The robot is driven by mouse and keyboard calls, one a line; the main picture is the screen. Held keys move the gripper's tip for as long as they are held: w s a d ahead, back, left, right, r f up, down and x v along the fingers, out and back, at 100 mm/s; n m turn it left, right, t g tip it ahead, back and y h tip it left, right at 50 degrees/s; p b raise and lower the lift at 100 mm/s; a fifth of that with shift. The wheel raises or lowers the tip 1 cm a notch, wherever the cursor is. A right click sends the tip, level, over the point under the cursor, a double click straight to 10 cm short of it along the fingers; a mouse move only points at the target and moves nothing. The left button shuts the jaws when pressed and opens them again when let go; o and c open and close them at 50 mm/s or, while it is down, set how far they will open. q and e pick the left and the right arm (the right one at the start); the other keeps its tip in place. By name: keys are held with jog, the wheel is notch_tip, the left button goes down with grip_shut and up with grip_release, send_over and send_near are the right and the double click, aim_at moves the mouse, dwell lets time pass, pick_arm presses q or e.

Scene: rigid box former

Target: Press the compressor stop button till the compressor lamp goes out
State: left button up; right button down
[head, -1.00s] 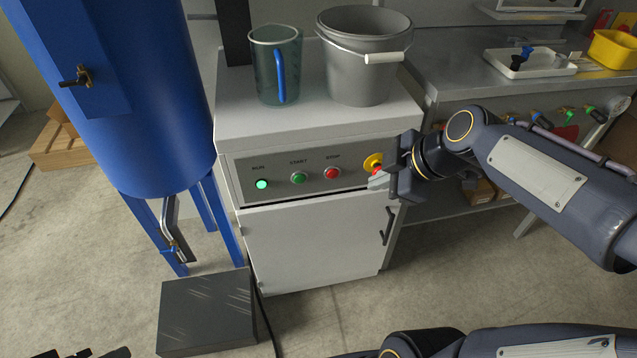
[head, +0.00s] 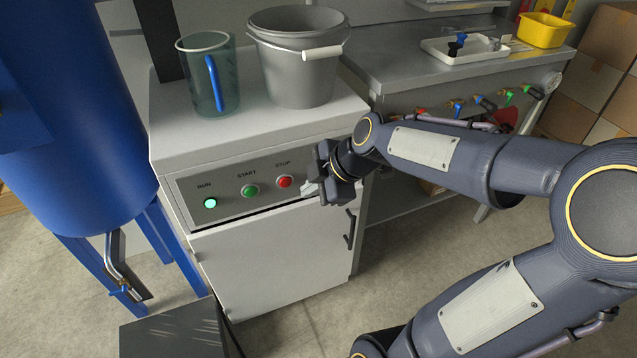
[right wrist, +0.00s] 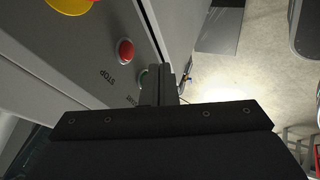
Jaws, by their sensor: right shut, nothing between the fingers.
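The compressor panel (head: 232,208) is on the front of a white cabinet. Its RUN lamp (head: 210,203) glows pale green. The green START button (head: 250,191) is in the middle, and the red STOP button (head: 285,182) is to its right. My right gripper (head: 307,188) is shut and empty, just right of STOP and apart from it in the picture. My left gripper is not in view.
A yellow-ringed red button (right wrist: 70,5) is at the edge of the right wrist view. A jug (head: 208,75) and a grey bucket (head: 295,65) stand on the cabinet top. A blue tank (head: 70,120) stands left, and a steel bench (head: 400,72) right.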

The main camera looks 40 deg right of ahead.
aim_at(288, 181)
jog(key=w+f, duration=0.1)
jog(key=w, duration=0.1)
jog(key=w+f, duration=0.1)
jog(key=w, duration=0.1)
jog(key=w+f, duration=0.1)
jog(key=w, duration=0.1)
jog(key=shift+w+a+f+b, duration=0.1)
jog(key=shift+w+f+b, duration=0.1)
jog(key=shift+f+b, duration=0.15)
jog(key=shift+r, duration=0.1)
jog(key=shift+w+d+f+b, duration=0.2)
jog(key=shift+w+b, duration=0.45)
jog(key=shift+w+d+r, duration=0.1)
jog(key=shift+r, duration=0.2)
